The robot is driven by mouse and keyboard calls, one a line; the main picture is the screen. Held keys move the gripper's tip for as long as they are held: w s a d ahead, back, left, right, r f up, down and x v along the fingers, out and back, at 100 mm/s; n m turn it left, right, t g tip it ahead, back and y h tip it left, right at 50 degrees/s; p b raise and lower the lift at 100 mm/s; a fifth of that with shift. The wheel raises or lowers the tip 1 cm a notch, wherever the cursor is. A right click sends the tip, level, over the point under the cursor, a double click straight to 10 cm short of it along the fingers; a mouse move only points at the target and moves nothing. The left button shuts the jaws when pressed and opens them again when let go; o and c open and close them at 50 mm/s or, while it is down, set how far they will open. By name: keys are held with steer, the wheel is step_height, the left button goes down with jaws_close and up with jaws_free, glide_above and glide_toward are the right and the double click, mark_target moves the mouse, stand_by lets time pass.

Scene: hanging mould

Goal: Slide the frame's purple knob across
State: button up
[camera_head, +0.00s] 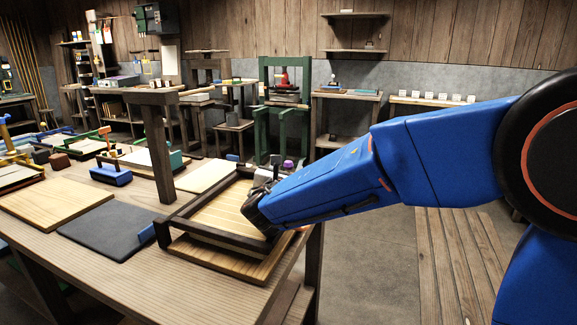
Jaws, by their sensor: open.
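The dark wooden frame (182,229) lies over a pale wooden board near the right edge of the workbench. A small purple knob (288,164) shows just above and behind my gripper, at the frame's far right side. My gripper (262,186) is at the end of the blue arm, low over the frame's right part, and it is open. The fingers are small and partly hidden by the arm's end. I cannot tell whether they touch the knob or the frame. The arm hides the frame's right side.
A dark post (158,150) stands upright left of the frame. A grey slab (105,228) and a light board (50,200) lie to the left on the bench. A green press (285,110) stands behind.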

jaws_close()
steer(key=s+a, duration=0.1)
steer(key=s, duration=0.3)
steer(key=s+a, duration=0.2)
steer(key=s, duration=0.2)
steer(key=s+a, duration=0.1)
steer(key=s, duration=0.3)
steer(key=shift+s+a, duration=0.25)
steer(key=shift+a, duration=0.05)
jaws_free()
steer(key=s+a, duration=0.2)
steer(key=s, duration=1.5)
steer(key=shift+a, duration=0.3)
steer(key=shift+s, duration=0.1)
